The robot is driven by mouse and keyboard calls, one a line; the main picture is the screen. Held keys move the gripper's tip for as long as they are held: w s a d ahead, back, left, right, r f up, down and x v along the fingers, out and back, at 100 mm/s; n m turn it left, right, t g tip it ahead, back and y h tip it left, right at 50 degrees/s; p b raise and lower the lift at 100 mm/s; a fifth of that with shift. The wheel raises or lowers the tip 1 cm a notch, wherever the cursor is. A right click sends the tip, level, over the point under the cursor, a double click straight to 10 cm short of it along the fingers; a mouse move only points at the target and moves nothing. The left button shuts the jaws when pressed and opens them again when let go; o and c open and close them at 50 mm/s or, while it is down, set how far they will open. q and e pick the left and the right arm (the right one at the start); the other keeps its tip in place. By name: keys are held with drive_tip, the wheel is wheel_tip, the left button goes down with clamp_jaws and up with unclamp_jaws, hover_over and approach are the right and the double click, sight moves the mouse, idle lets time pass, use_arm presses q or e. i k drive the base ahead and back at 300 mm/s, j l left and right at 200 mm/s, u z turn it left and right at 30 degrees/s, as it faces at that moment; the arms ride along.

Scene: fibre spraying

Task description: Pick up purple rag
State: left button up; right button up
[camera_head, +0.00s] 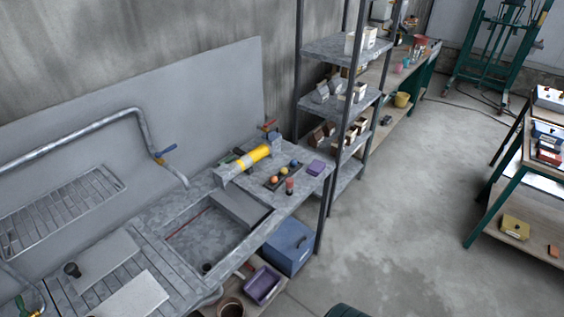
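A small purple folded item (316,167), which looks like the purple rag, lies on the right end of the grey metal counter (312,182). It is near the counter's corner, beside a shelf post. Nothing covers it. A purple tray (263,285) sits lower down, below the counter. Neither of my grippers is in view.
Left of the rag are a dark tray with small coloured balls (285,175), a red item (289,186) and a yellow cylinder (254,156). A sink (205,240) is set in the counter. A blue box (288,246) stands below.

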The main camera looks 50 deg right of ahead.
sight(316, 167)
drive_tip(key=l+u, duration=0.15)
drive_tip(key=l, duration=0.25)
drive_tip(key=l+u, duration=0.2)
drive_tip(key=l, duration=0.25)
drive_tip(key=k+l+u, duration=0.15)
drive_tip(key=l, duration=0.25)
drive_tip(key=l+u, duration=0.15)
drive_tip(key=l, duration=0.25)
drive_tip(key=k+l+u, duration=0.2)
drive_tip(key=l, duration=0.2)
drive_tip(key=l+u, duration=0.15)
drive_tip(key=l, duration=0.25)
drive_tip(key=k, duration=0.05)
